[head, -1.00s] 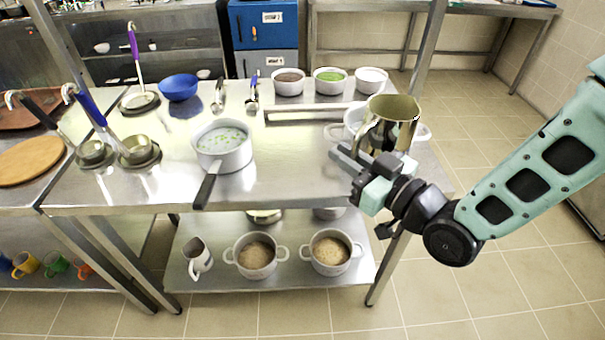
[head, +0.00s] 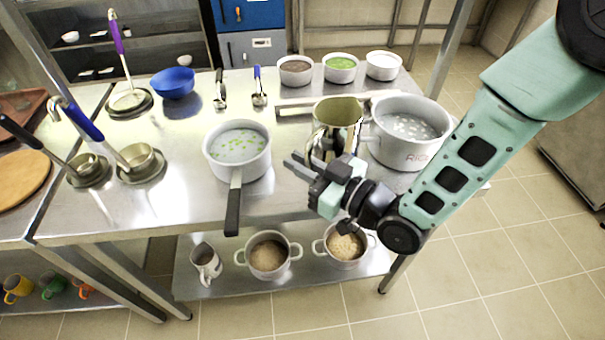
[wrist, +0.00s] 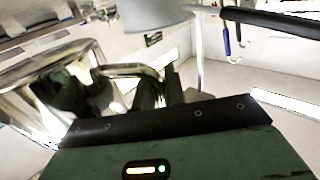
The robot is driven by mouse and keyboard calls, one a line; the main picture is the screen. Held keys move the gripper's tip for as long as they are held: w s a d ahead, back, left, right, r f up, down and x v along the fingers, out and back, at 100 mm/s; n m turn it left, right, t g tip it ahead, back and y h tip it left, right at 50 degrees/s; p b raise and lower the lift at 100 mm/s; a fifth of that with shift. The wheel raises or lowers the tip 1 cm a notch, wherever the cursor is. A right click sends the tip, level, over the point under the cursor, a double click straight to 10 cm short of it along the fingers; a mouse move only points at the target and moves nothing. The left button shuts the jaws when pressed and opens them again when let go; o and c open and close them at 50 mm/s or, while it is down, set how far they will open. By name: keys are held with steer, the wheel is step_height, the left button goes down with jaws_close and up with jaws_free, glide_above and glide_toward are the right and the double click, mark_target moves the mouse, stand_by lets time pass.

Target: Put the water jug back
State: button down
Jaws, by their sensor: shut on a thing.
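The water jug (head: 337,117) is a shiny metal jug with an open top. In the head view it is upright over the right part of the steel table, between the saucepan and the large white pot. I cannot tell whether its base touches the table. My gripper (head: 303,165) is at its front left side, shut on it. In the wrist view the jug's shiny body (wrist: 75,85) fills the left, tilted in that picture, with a dark finger in front of it. The part of the jug in the jaws is hidden.
A saucepan (head: 238,155) with green bits stands left of the jug, its handle toward the front. A white pot (head: 405,150) stands close on the right. Ladles and a blue bowl (head: 172,83) are further left.

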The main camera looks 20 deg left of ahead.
steer(key=shift+f+p, duration=0.3)
steer(key=shift+f, duration=1.8)
steer(key=shift+f, duration=0.2)
steer(key=c, duration=1.5)
jaws_free()
steer(key=shift+o, duration=0.2)
